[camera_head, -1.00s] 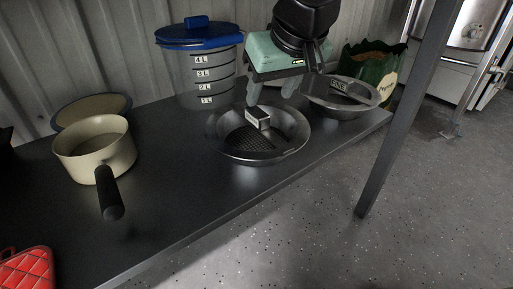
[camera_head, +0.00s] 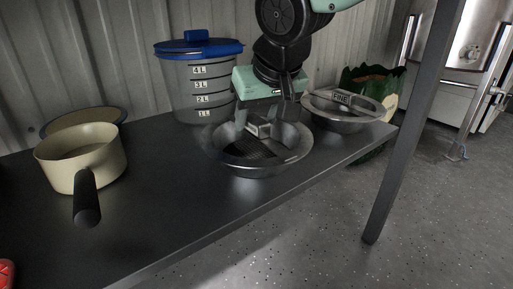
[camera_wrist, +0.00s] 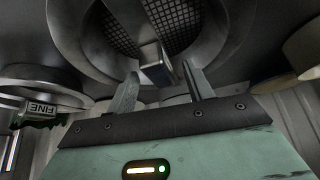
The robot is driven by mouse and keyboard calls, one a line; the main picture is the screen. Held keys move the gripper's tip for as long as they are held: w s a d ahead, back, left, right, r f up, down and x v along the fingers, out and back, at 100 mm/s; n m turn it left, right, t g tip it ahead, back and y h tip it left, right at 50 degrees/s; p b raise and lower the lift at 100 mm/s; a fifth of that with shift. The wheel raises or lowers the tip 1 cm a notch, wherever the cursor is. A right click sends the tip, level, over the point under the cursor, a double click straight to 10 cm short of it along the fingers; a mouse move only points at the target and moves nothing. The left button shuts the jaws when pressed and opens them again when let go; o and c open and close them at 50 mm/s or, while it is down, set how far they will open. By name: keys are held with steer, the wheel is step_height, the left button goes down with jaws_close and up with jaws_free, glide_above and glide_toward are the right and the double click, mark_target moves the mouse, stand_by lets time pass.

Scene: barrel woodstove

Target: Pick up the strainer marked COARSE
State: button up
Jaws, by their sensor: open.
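A round metal strainer (camera_head: 286,160) with a dark mesh and a raised rectangular grip block (camera_head: 257,131) stands on the dark bench. Its marking cannot be read here. A second metal strainer (camera_head: 347,122) to its right is marked FINE; that label also shows in the wrist view (camera_wrist: 41,109). My gripper (camera_head: 266,122) is open, low over the nearer strainer, fingers pointing down. In the wrist view, the fingertips (camera_wrist: 159,72) lie to either side of the grip block (camera_wrist: 155,64), with gaps visible; I cannot tell the exact depth.
A clear measuring bucket (camera_head: 203,100) with a blue lid stands behind. A cream saucepan (camera_head: 80,160) with a black handle is at the left. A green bag (camera_head: 367,82) is behind the FINE strainer. A dark post (camera_head: 405,130) rises at the right, beyond the bench edge.

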jaws_close()
steer(key=shift+r, duration=0.15)
